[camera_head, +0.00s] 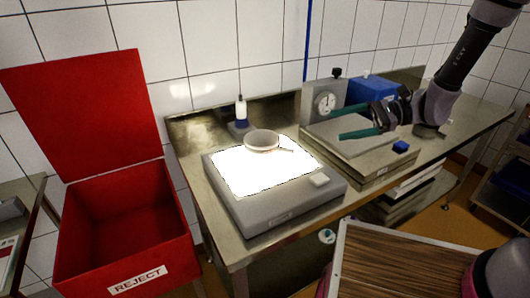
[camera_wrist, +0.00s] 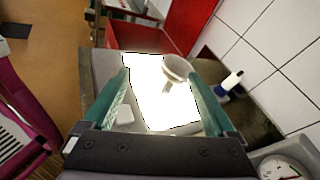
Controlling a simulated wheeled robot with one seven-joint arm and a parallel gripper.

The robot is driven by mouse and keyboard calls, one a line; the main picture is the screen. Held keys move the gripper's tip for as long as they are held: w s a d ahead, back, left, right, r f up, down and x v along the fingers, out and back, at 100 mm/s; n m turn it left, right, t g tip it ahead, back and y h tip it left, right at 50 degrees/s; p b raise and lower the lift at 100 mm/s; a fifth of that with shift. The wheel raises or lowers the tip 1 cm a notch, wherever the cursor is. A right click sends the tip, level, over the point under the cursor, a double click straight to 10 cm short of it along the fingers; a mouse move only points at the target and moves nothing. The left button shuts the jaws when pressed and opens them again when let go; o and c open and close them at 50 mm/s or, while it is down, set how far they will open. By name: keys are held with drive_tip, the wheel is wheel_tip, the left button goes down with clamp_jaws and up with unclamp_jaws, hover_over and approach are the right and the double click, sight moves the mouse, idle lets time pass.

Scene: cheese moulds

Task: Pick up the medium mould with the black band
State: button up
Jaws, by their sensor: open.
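My gripper (camera_head: 345,121) is open, its two teal fingers apart over the grey device to the right of the light box; nothing is seen between them. In the wrist view the open fingers (camera_wrist: 158,76) point towards the light box. A pale round, shallow vessel or ring (camera_head: 262,134) with a short handle-like piece sits on the glowing panel, apart from my gripper; it also shows in the wrist view (camera_wrist: 175,68). I cannot make out a black band on it, nor tell whether it is a mould. No other mould is clearly visible.
The light box (camera_head: 277,226) stands on a steel bench (camera_head: 230,240). A red reject bin (camera_head: 130,235) with raised lid is at left. A bottle (camera_head: 240,112) stands behind the box. A dial gauge (camera_head: 325,102), blue box (camera_head: 372,88) and small blue block (camera_head: 400,146) are at right.

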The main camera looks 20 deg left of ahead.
sight(286, 149)
drive_tip(key=a+f+m+t+y, duration=0.1)
drive_tip(key=f+m, duration=0.1)
drive_tip(key=f, duration=0.2)
drive_tip(key=a+f+m+t+y, duration=0.1)
drive_tip(key=a+f+m, duration=0.1)
drive_tip(key=f, duration=0.2)
drive_tip(key=w+a+f+m+t+y, duration=0.1)
drive_tip(key=a+f+m, duration=0.1)
drive_tip(key=f, duration=0.2)
drive_tip(key=shift+w+a+f+m+y, duration=0.1)
drive_tip(key=shift+a+f+m+y, duration=0.05)
drive_tip(key=shift+f+m+y, duration=0.2)
drive_tip(key=a, duration=0.4)
drive_tip(key=shift+a+f, duration=0.15)
drive_tip(key=shift+a, duration=3.1)
clamp_jaws()
